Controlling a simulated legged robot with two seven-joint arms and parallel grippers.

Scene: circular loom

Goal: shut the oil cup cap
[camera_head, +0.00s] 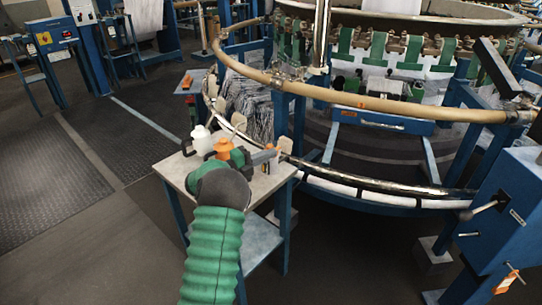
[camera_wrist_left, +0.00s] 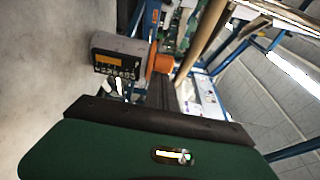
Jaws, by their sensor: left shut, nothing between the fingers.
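My left arm, in a green sleeve, reaches up from the bottom of the head view to a small work table. My left gripper (camera_head: 262,157) is over the table top, partly hidden by its own wrist. In the left wrist view its dark fingers (camera_wrist_left: 160,82) are together, with nothing between them. An orange cylindrical part (camera_wrist_left: 160,63) shows close beyond the fingertips; I cannot tell whether they touch it. An orange-topped item (camera_head: 223,147) stands on the table behind my wrist. I cannot clearly make out the oil cup or its cap. My right gripper is not in view.
The small table (camera_head: 174,168) also holds a white bottle (camera_head: 201,138). The circular loom's rail (camera_head: 350,97) curves close behind and right of it. A blue machine box (camera_head: 505,215) stands at the right.

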